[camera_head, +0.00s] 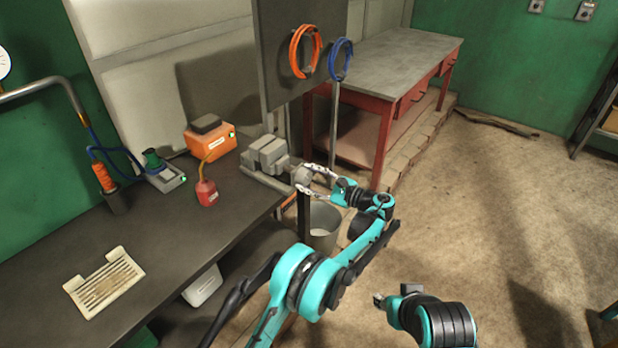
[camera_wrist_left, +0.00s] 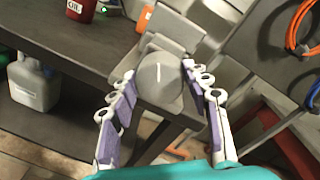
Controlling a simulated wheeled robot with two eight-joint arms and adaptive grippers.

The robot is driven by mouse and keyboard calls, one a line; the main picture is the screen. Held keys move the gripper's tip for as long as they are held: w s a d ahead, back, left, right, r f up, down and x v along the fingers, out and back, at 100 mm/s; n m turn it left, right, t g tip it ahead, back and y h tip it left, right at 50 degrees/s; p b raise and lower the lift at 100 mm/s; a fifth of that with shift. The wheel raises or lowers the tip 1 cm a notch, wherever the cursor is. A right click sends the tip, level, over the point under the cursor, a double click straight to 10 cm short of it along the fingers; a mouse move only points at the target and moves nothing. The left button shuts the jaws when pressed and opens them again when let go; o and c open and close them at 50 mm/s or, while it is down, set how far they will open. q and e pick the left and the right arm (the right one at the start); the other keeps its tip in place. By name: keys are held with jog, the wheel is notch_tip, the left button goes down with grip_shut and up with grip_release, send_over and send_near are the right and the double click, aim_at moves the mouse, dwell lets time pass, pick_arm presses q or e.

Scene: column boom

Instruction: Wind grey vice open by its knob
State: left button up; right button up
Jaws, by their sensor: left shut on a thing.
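The grey vice (camera_head: 266,158) stands at the right end of the dark workbench, and its body also shows in the left wrist view (camera_wrist_left: 172,32). Its round grey knob (camera_wrist_left: 160,78) faces my left wrist camera and carries a white line that is close to upright there. My left gripper (camera_head: 303,178) is shut on the knob, with one finger on each side of it. In the left wrist view its purple-padded fingers flank the knob. My right gripper (camera_head: 386,300) is low over the floor at the lower middle, away from the bench; its fingers are too unclear to judge.
On the bench (camera_head: 170,232) stand a red oil can (camera_head: 206,192), an orange box (camera_head: 212,139) and a pale slotted tray (camera_head: 105,283). A bucket (camera_head: 323,226) stands below the vice. A red-framed table (camera_head: 398,58) is behind. The floor at right is clear.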

pick_arm(q)
jog(key=shift+n, duration=0.6)
jog(key=o, duration=1.2)
jog(key=shift+c, duration=0.2)
jog(key=v, duration=1.2)
